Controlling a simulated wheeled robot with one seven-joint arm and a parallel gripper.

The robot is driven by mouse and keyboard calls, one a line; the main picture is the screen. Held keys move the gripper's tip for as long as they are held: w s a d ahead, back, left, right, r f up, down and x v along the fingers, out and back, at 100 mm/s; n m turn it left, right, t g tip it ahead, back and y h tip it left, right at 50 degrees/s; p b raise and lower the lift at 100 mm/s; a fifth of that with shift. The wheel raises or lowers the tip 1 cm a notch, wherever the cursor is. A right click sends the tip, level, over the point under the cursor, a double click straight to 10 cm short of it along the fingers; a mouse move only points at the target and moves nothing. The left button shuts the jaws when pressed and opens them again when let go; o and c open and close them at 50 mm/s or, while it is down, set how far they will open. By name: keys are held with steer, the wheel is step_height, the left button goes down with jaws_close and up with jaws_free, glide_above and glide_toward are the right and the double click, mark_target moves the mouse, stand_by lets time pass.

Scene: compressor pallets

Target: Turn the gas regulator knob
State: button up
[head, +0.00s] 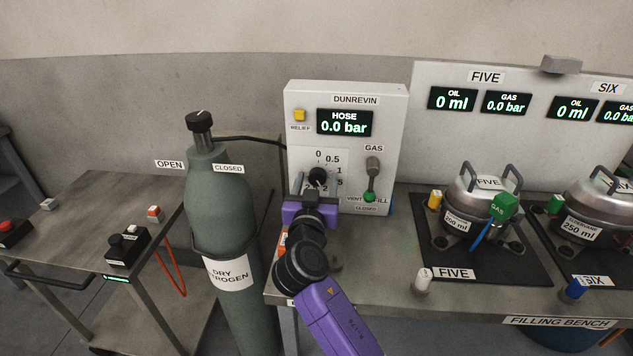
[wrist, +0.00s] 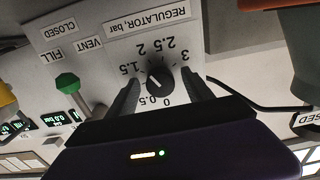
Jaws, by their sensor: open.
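The black gas regulator knob (head: 318,175) sits on the front of the grey DUNREVIN panel (head: 300,110). In the wrist view, which is upside down, the knob (wrist: 161,80) sits inside a printed dial from 0 to 3 bar; its pale mark is too small to read surely. My gripper (head: 314,184) is open in front of the panel. In the wrist view its two dark fingers stand one on each side of the knob; I cannot tell whether they touch it. The hose display (head: 344,123) reads 0.0 bar.
A lever with a green tip (head: 370,196) is right of the dial. A yellow relief button (head: 299,115) is above left. A grey-green nitrogen cylinder (head: 218,205) stands to the left. Silver pots (head: 478,205) stand on the bench to the right.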

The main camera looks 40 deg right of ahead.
jaws_close()
steer(key=shift+n, duration=0.3)
steer(key=n, duration=0.4)
steer(key=shift+n+p, duration=0.3)
steer(key=shift+p, duration=0.05)
steer(key=n+p, duration=0.2)
steer(key=n, duration=0.3)
steer(key=shift+r+n, duration=0.1)
steer(key=shift+n, duration=0.2)
steer(key=n+p, duration=0.3)
steer(key=n, duration=0.3)
steer(key=shift+s+r, duration=0.1)
steer(key=n+p, duration=0.3)
steer(key=n, duration=0.2)
steer(key=shift+n, duration=0.3)
